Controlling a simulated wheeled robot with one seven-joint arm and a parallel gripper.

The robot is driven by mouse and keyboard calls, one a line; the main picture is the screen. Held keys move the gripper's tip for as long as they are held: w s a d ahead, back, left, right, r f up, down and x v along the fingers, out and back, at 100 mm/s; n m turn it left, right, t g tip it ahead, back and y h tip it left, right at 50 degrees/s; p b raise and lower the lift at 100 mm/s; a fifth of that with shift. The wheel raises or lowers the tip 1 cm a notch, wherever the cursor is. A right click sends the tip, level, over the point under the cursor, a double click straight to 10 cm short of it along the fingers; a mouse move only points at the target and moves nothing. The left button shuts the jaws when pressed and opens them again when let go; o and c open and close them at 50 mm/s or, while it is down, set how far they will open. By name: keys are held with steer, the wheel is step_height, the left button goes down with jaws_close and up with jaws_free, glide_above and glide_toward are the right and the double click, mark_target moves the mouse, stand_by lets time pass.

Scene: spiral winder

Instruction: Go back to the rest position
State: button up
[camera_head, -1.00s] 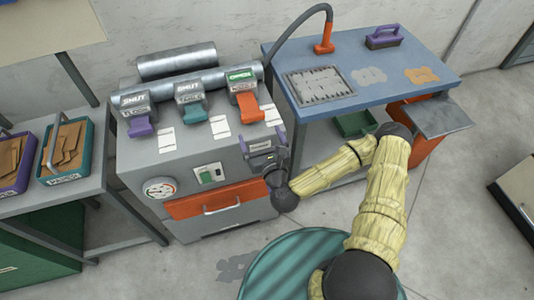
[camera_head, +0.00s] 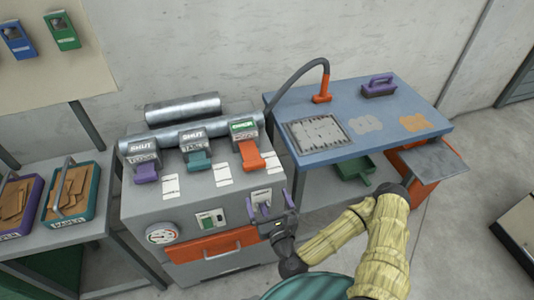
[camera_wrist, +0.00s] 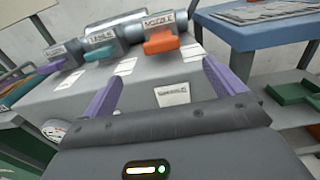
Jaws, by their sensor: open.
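My gripper (camera_head: 266,211) is at the front right of the grey machine (camera_head: 160,203), close to its upper front edge. Its two purple fingers are apart and nothing shows between them. In the wrist view the gripper (camera_wrist: 165,92) also shows open and empty, with a small white label on the machine beyond it. The machine's levers stand behind: a purple one (camera_head: 146,173), a teal one (camera_head: 199,161) and an orange one (camera_head: 251,155). The purple and teal levers' housings read SHUT. The orange one's housing has a green sign. I cannot tell if the fingers touch the machine.
A blue table (camera_head: 381,109) stands to the right with a purple-handled tool (camera_head: 379,87) and a grey grid plate (camera_head: 318,133) on it. A green tray (camera_head: 356,167) is underneath. An orange drawer (camera_head: 213,245) is below my gripper. Paper bins (camera_head: 70,191) stand left.

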steer(key=s+a+f+n+g+y+p, duration=0.15)
steer(key=n+g, duration=0.25)
steer(key=n, duration=0.4)
steer(key=a+n+g+y, duration=0.2)
steer(key=n+g+y, duration=0.15)
steer(key=n, duration=0.45)
steer(key=d+r+n+g+h+p, duration=0.2)
steer(key=d+r+n+g+h, duration=0.45)
steer(key=d+n, duration=0.6)
steer(key=s+d+r+n+h+p, duration=0.1)
steer(key=s+d+r+n, duration=0.1)
steer(key=r, duration=0.6)
steer(key=s+d+r+n+h+p, duration=0.1)
steer(key=s+d+r+n+h, duration=0.1)
steer(key=s+r, duration=0.3)
step_height(320, 180, up, 3)
steer(key=shift+s+d+f+g, duration=0.1)
steer(key=shift+s+d+g, duration=0.2)
steer(key=shift+d+g, duration=0.1)
steer(key=shift+a+h, duration=0.1)
steer(key=shift+h, duration=0.15)
